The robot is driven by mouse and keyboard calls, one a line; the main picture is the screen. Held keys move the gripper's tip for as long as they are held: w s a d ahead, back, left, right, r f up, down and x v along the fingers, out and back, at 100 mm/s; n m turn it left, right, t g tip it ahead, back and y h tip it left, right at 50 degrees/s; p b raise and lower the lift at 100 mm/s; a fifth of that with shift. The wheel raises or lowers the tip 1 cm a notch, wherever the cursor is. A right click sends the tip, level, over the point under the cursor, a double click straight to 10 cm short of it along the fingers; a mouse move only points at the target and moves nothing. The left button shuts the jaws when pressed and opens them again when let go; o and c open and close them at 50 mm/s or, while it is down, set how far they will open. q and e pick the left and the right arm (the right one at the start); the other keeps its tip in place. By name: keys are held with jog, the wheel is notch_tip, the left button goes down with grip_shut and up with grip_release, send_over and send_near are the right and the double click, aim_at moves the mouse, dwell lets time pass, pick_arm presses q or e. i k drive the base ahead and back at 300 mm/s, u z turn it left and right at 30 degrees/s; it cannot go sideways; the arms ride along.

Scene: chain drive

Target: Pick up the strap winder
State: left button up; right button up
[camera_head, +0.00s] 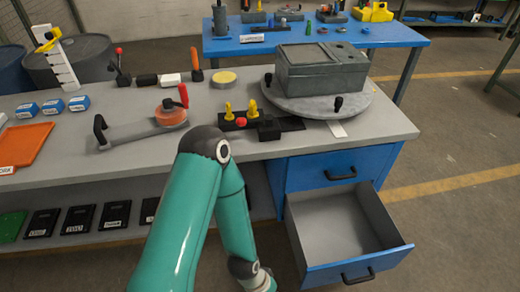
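What looks like the strap winder (140,133) lies on the grey bench top, left of the middle. It has a grey flat body, a black handle at its left end, and an orange round part with an upright red lever at its right end. One teal arm of mine bends up in front of the bench, its elbow just right of and nearer than the winder. Its wrist hangs low at the bottom edge, in front of the shelf and left of the open drawer. Neither gripper shows. Nothing covers the winder.
A grey box (321,71) sits on a round turntable (350,107) at the right. A black fixture (285,126) with yellow pegs stands near the middle. An orange tray (25,145) lies left. The lower blue drawer (340,232) is pulled out and empty.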

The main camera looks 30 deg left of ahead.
aim_at(165, 121)
jog(key=z, duration=1.3)
jog(key=i, duration=0.15)
jog(key=u, duration=3.1)
jog(key=k, duration=0.75)
jog(key=u, duration=0.2)
jog(key=i, duration=0.75)
jog(key=z, duration=0.1)
